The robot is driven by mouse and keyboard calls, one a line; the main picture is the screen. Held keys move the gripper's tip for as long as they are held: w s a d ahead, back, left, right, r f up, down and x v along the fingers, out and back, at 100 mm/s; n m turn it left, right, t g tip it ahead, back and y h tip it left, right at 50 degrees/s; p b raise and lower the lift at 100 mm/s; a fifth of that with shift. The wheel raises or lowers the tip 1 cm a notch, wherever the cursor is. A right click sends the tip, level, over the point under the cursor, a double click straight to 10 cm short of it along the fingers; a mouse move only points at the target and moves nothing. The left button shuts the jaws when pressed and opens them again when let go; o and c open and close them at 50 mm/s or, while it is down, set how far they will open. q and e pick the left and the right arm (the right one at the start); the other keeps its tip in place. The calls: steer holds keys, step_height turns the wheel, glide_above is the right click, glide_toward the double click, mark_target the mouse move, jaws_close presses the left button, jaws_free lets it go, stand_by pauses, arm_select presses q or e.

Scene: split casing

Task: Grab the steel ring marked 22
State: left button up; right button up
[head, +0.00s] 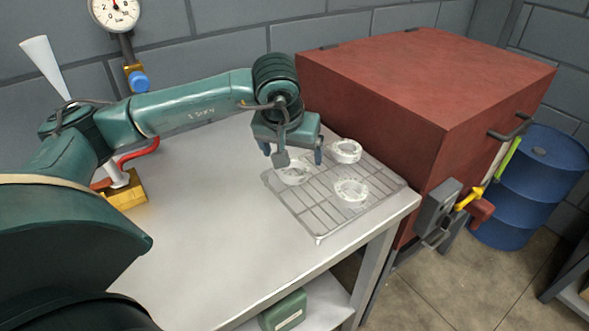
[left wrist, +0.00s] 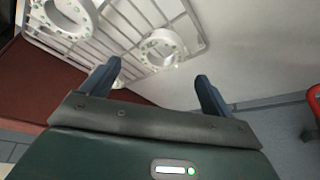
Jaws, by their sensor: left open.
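Three pale steel rings lie on a wire rack (head: 312,212): a left ring (head: 296,175), a back ring (head: 346,151) and a front ring (head: 350,190). Markings on them are too small to read, so I cannot tell which is 22. My left gripper (head: 292,155) is open and empty above the left part of the rack, partly covering the left ring. In the left wrist view, one ring (left wrist: 162,47) shows just beyond the open fingers (left wrist: 157,86), apart from them. Another ring (left wrist: 66,16) is at the upper left, cut by the frame. My right gripper is out of view.
The rack sits on a grey table (head: 220,240) near its right edge. A large red box (head: 420,85) with a handle and latch stands right behind it. A yellow block (head: 127,192) is at the table's left. The table's middle is clear.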

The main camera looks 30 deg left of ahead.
mark_target(295, 172)
arm_select(q)
steer(key=p+x, duration=0.1)
steer(key=x, duration=0.4)
steer(key=shift+s+f, duration=0.1)
steer(key=shift+f, duration=0.05)
steer(key=c, duration=1.4)
